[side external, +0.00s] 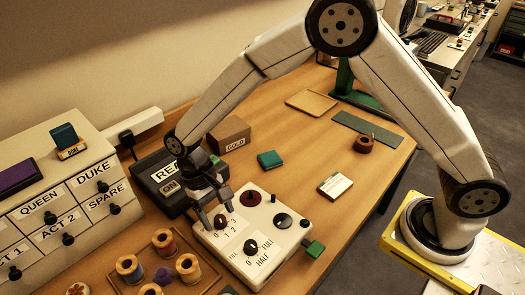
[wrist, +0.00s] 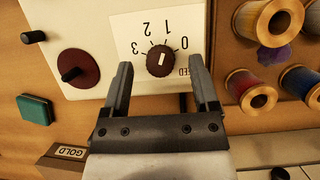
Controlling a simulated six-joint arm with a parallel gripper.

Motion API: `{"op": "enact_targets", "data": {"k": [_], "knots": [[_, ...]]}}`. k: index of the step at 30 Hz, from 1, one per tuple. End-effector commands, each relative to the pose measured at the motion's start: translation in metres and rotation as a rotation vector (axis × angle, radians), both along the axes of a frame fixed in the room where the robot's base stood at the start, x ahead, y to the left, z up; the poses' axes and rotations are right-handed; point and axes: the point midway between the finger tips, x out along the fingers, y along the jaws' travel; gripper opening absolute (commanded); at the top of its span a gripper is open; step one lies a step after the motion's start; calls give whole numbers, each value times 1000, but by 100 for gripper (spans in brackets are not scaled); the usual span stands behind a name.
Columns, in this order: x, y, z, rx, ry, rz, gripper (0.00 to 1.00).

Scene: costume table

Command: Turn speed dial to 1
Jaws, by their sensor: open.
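The speed dial (wrist: 160,61) is a small dark brown knob with a white mark, on a white label numbered 0, 1, 2 and 3. The label reads upside down in the wrist view. The mark looks roughly upright there; which number it points at is unclear. My gripper (wrist: 160,72) is open, with one finger on each side of the dial in this view and no visible contact. In the side view my gripper (side external: 208,208) is low over the left corner of the white control box (side external: 270,236), by the dial (side external: 220,221).
The box also bears a dark red disc with a knob (side external: 251,198), a black knob (side external: 283,220) and a FULL/HALF dial (side external: 251,246). A tray of thread spools (side external: 188,267) stands close on the left. A black READ box (side external: 160,183) is behind my gripper.

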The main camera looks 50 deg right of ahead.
Motion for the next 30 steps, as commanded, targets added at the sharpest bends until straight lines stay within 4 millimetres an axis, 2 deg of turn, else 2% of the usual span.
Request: {"op": "enact_targets", "data": {"k": [15,21,30], "knots": [[24,0,57,1,-3,-2,77],[27,0,64,1,-1,-1,77],[27,-1,64,1,-2,-1,77]]}}
